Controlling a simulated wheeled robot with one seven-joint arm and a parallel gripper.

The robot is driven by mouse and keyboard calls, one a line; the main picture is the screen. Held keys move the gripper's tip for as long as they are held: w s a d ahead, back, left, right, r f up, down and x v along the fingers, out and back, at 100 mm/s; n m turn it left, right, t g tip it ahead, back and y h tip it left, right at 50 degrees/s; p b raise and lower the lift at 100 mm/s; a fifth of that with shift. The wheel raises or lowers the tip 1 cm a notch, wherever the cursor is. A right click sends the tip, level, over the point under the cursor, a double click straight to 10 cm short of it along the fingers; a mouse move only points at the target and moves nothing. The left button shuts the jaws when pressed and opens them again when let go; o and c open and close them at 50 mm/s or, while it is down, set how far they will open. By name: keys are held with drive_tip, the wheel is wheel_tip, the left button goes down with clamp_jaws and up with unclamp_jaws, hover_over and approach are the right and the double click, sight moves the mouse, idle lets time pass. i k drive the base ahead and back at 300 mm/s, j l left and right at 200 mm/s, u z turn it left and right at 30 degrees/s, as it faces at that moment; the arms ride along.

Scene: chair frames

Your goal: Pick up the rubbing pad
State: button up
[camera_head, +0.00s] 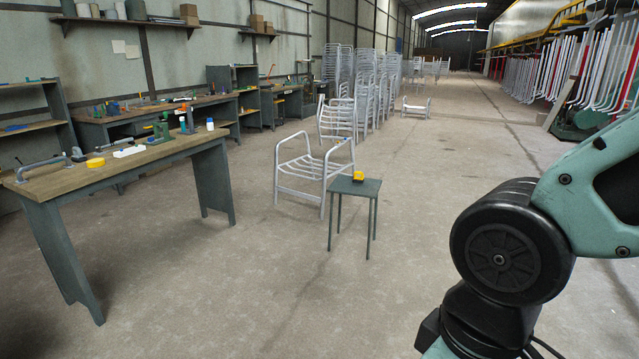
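A small yellow and dark block (358,176), which looks like the rubbing pad, lies on top of a small dark green side table (346,187) in the middle of the view. It is small in the picture, so its exact form is hard to tell. A flat round yellow item (96,162) lies on the wooden workbench (45,186) at the left; I cannot tell what it is. My arm shows at the right edge, but my gripper is out of view.
A silver metal chair frame (312,168) stands just behind and left of the small table. A second one (337,122) and tall stacks of frames (371,88) stand farther back. Open concrete floor (290,300) lies in front of the small table and to its right.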

sight(357, 180)
drive_tip(key=i, duration=2.2)
drive_tip(key=i+z, duration=0.1)
drive_tip(key=i, duration=0.65)
drive_tip(key=i+z, duration=0.1)
drive_tip(key=i, duration=0.6)
drive_tip(key=i+j+z, duration=0.1)
drive_tip(key=i, duration=0.6)
drive_tip(key=i+j+z, duration=0.3)
drive_tip(key=i, duration=0.2)
drive_tip(key=i+j+z, duration=0.3)
drive_tip(key=i, duration=0.2)
